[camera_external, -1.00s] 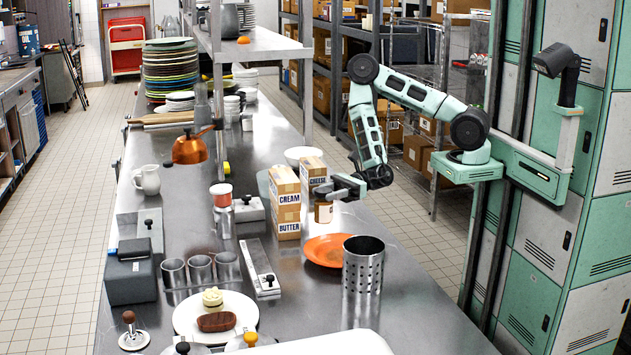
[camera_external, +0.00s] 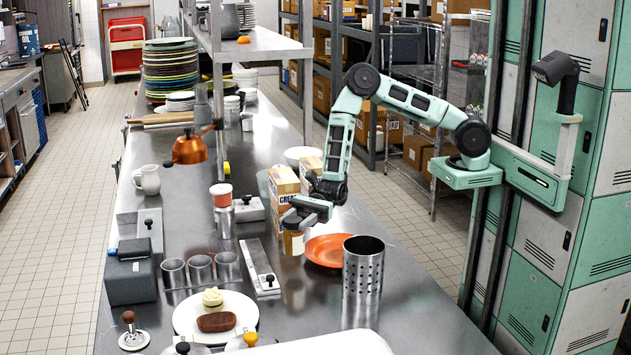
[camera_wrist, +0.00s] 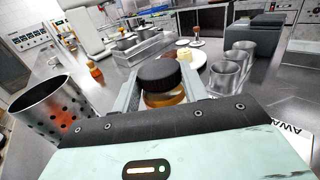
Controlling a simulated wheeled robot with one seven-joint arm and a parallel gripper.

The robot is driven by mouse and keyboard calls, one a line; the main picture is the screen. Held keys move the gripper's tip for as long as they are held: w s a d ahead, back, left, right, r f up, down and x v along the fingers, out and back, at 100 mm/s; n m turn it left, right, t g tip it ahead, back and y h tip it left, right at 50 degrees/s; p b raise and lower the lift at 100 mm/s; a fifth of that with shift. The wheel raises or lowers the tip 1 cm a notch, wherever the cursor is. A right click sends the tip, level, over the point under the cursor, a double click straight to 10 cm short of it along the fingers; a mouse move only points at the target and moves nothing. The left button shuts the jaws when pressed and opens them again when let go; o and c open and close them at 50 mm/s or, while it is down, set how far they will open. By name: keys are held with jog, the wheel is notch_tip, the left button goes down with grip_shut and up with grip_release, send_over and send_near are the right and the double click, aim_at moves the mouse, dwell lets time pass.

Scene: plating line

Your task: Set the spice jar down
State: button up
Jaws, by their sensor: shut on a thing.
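The spice jar (camera_external: 293,243) is a small jar with a tan body and a dark lid. My gripper (camera_external: 294,222) is shut on it, and the jar hangs upright below the fingers. In the wrist view the black lid (camera_wrist: 159,74) and amber body of the jar show between the two fingers. The jar is over the steel counter (camera_external: 318,297), between the long metal holder and the orange plate. I cannot tell whether its base touches the counter.
An orange plate (camera_external: 325,252) and a perforated steel cylinder (camera_external: 363,268) stand to the right. Cream and butter boxes (camera_external: 284,183) stand behind the gripper. A metal holder (camera_external: 260,268) lies to the left, beside steel cups (camera_external: 228,267). Bare counter lies in front.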

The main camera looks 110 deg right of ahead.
aim_at(296, 236)
jog(key=shift+f+p, duration=0.45)
jog(key=shift+f, duration=1.8)
jog(key=shift+f, duration=0.2)
jog(key=o, duration=1.1)
jog(key=shift+o, duration=0.2)
jog(key=shift+r, duration=0.15)
